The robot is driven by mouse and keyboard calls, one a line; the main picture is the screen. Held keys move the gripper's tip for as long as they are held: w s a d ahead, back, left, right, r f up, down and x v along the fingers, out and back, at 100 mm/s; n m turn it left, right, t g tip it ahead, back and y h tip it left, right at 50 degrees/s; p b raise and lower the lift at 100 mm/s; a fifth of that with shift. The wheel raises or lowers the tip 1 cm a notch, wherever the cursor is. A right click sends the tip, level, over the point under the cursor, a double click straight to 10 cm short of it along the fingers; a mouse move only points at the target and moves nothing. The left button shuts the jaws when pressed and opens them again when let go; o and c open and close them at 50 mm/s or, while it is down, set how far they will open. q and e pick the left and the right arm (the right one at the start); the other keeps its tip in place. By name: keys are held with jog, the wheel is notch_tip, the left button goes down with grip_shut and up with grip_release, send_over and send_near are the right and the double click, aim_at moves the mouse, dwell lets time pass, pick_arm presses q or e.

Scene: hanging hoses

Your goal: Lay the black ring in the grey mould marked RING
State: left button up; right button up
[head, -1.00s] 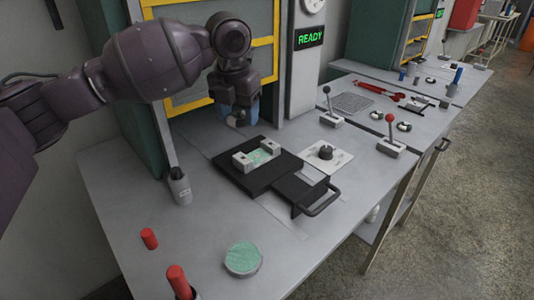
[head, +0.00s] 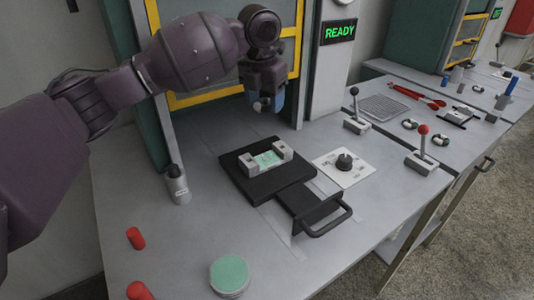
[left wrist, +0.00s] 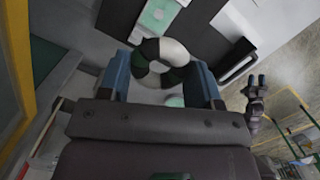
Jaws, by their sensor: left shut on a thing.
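My left gripper (head: 266,104) is shut on a ring, above the table behind the tray. In the left wrist view the ring (left wrist: 174,50) has black and white sections and sits between the blue fingers. In the head view it is mostly hidden by the gripper. A light grey mould block (head: 247,163) with a pale green middle sits on a black tray (head: 240,184); no marking on it is legible. The ring is apart from it. My right gripper (left wrist: 258,80) appears small at the right of the left wrist view, its fingers apart and empty.
A black handle (head: 325,222) sticks out at the tray's front. A knob plate (head: 343,166) and levers (head: 354,112) stand right. A grey bottle (head: 177,185), red cylinders (head: 136,238) and a green-topped disc (head: 230,275) are left and front. A yellow-framed cabinet (head: 178,100) stands behind.

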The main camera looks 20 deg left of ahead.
pick_arm(q)
jog(key=b, duration=0.1)
send_over(266, 159)
notch_tip(266, 159, down, 10)
jog(key=shift+s, duration=0.1)
notch_tip(266, 159, down, 5)
jog(key=shift+b, duration=0.5)
jog(key=shift+f, duration=0.25)
jog(key=shift+r, duration=0.1)
pick_arm(e)
jog(key=shift+w+f, duration=0.5)
jog(key=shift+f, duration=0.15)
